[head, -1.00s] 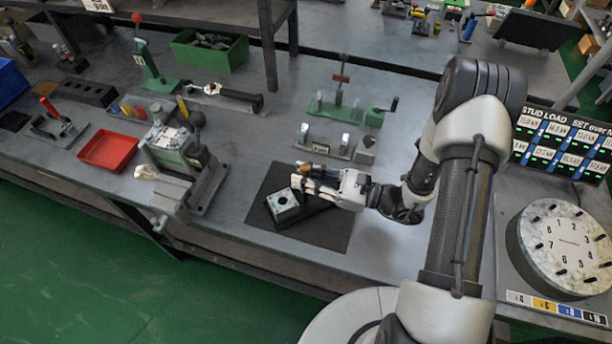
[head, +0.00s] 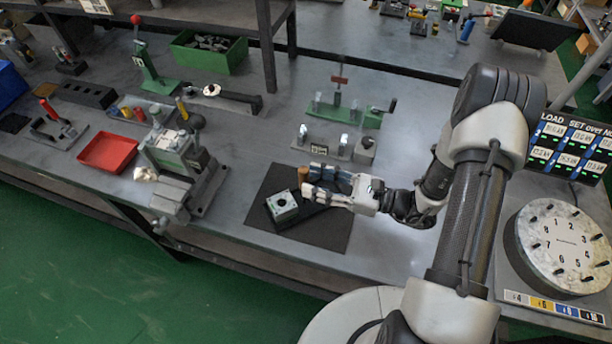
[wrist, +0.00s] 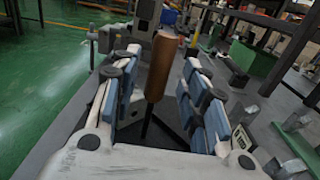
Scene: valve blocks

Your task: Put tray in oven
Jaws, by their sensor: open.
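My gripper (head: 312,187) is above the dark mat, with its blue-padded fingers spread apart. A brown wooden handle (wrist: 161,65) on a thin dark stem stands between the fingers in the wrist view. It also shows in the head view (head: 303,175), by the fingertips. I cannot tell whether a finger touches it. A pale green-and-white block (head: 282,206) with a round hole sits on the mat, just left of my gripper. A shallow red tray (head: 109,152) lies on the bench far to the left. I see nothing that is clearly an oven.
The dark mat (head: 335,232) lies at the bench's front edge. A grey clamp fixture (head: 180,165) stands between the mat and the red tray. A green crank stand (head: 345,113) is behind the mat. A round numbered dial (head: 562,240) and a display panel (head: 570,150) are at right.

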